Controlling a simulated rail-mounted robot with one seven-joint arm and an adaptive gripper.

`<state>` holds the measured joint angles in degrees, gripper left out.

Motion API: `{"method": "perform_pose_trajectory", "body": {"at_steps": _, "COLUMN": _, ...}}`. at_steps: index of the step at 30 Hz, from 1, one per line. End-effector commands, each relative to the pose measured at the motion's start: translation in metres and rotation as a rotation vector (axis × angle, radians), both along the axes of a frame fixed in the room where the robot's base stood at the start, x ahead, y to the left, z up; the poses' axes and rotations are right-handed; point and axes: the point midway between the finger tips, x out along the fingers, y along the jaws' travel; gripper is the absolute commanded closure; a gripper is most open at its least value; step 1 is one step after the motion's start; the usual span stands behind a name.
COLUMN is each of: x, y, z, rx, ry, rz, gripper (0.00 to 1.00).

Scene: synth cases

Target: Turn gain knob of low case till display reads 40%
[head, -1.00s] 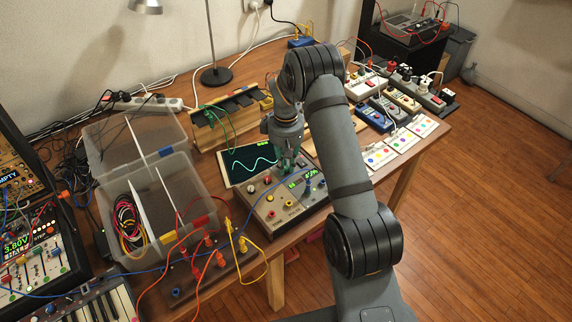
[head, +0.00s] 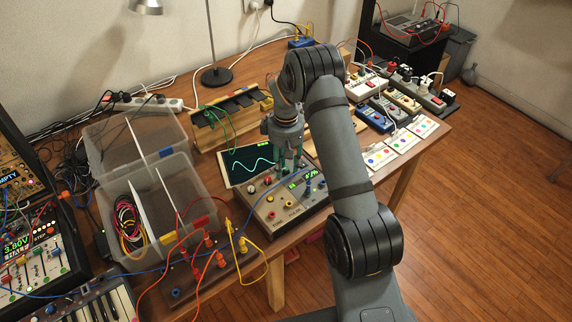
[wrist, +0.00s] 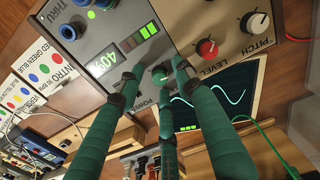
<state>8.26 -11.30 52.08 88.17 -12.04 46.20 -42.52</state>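The low case (head: 290,221) lies on the table under my gripper (head: 287,163). In the wrist view its beige and grey panel (wrist: 205,18) fills the upper part. The lit display (wrist: 101,63) reads 40%, with a green bar meter (wrist: 139,38) beside it. A small dark-green knob (wrist: 160,75) sits between my fingertips; its label is not clearly readable. In the wrist view my gripper (wrist: 156,82) has its green fingers spread around this knob, and they look apart from it. The head view does not show the knob clearly.
A tablet with a green wave (head: 247,164) lies behind the case. Cables and a jack board (head: 208,262) are at the front left.

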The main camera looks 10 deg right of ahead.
Motion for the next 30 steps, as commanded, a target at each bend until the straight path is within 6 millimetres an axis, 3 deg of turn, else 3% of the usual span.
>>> {"method": "perform_pose_trajectory", "body": {"at_steps": 7, "x": 0.001, "y": 0.000, "z": 0.011, "rx": 0.000, "ry": -0.002, "rz": -0.001, "gripper": 0.65}}
{"method": "perform_pose_trajectory", "body": {"at_steps": 21, "x": 0.001, "y": 0.000, "z": 0.101, "rx": 0.001, "ry": -0.004, "rz": -0.001, "gripper": 0.65}}
{"method": "perform_pose_trajectory", "body": {"at_steps": 30, "x": 0.000, "y": 0.000, "z": 0.120, "rx": 0.000, "ry": 0.000, "rz": -0.001, "gripper": 0.65}}
